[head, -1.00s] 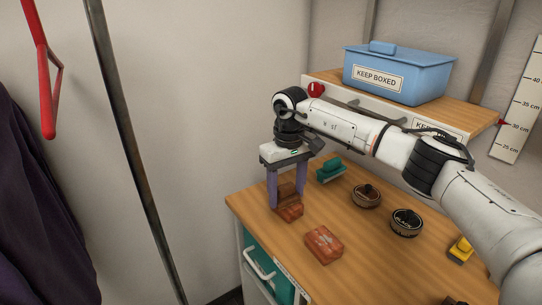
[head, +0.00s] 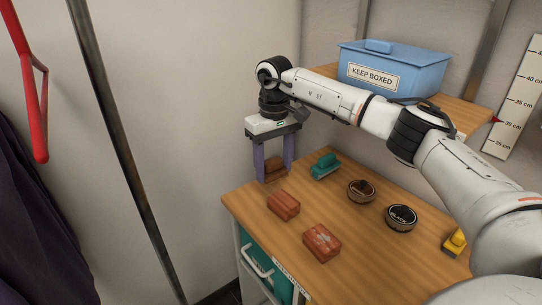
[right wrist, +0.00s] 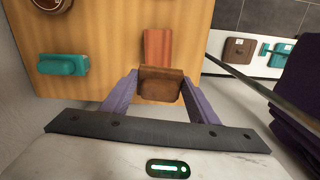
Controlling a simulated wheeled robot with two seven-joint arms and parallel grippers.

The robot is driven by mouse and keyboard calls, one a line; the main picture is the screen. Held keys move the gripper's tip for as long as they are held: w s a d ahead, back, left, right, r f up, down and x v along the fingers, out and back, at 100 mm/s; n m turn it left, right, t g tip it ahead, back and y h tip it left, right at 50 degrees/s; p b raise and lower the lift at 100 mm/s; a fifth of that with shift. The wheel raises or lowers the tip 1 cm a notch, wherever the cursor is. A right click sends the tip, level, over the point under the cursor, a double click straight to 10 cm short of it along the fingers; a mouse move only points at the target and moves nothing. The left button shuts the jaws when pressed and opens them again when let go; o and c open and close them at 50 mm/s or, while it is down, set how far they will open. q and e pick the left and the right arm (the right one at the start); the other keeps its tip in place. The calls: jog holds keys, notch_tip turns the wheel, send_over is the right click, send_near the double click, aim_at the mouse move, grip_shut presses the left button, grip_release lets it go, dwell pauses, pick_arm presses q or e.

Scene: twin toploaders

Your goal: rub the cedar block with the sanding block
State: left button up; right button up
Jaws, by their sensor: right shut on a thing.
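My right gripper (head: 274,172) is shut on a brown block, which looks like the sanding block (head: 275,168); it also shows between the purple fingers in the right wrist view (right wrist: 160,86). It is at the table's back left edge; its exact height is unclear. A plain reddish wooden block (head: 283,205), apparently the cedar block, lies on the table in front of it, apart from it in the head view. It shows partly behind the held block in the right wrist view (right wrist: 158,46). A second reddish block with pale marks (head: 322,243) lies nearer. My left gripper is not in view.
A teal-handled brush (head: 325,166), a brown tin (head: 361,191), a black tin (head: 401,217) and a yellow item (head: 455,241) stand on the wooden table. A blue lidded box (head: 393,72) sits on the raised shelf. Bare tabletop lies between these things.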

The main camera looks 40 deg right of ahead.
jog(key=shift+r, duration=1.25)
